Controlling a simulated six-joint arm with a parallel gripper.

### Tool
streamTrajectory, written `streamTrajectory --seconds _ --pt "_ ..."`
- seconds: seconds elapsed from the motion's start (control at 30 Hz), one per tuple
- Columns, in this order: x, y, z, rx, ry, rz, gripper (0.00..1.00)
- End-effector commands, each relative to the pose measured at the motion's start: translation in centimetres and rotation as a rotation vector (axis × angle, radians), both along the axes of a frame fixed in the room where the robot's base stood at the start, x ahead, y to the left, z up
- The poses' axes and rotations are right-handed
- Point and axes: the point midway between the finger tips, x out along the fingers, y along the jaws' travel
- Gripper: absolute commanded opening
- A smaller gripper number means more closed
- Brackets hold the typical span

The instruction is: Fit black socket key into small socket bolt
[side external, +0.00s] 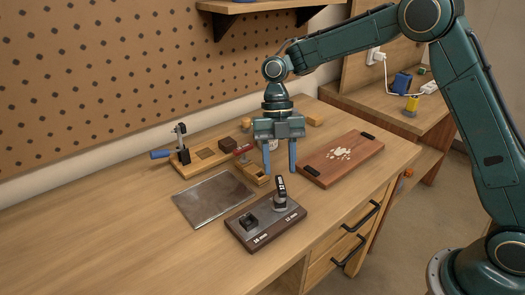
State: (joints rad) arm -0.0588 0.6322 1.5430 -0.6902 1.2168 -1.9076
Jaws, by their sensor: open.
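A dark block (264,232) lies on the bench, with white labels that seem to read 16 mm on the left and 12 mm on the right. A black key with white lettering (281,187) stands nearly upright over a grey round piece (283,204) at the block's right end. Whether it is seated in a bolt there cannot be told. A square black piece (250,221) sits at the left end. My gripper (279,171) points down, open and empty, its fingertips about level with the key's top in the picture. Their depth relative to the key is unclear.
A grey metal plate (213,199) lies left of the block. Behind are a wooden fixture with a blue-handled clamp (182,146) and a small wooden box (254,174). A reddish board (341,158) lies to the right. The left bench is clear.

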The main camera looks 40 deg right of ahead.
Motion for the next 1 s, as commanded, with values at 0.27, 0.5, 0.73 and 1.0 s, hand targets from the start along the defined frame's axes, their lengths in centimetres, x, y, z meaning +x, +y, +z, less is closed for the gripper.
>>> streamTrajectory --seconds 0.27,0.5,0.73,1.0 --pt "0.5 -0.3 1.4 -0.001 -0.001 0.001 0.41" --pt "0.5 -0.4 1.5 -0.002 0.000 0.002 0.41" --pt "0.5 -0.4 1.5 -0.002 0.000 0.002 0.41" --pt "0.3 -0.4 2.0 -0.011 -0.005 -0.029 0.41"
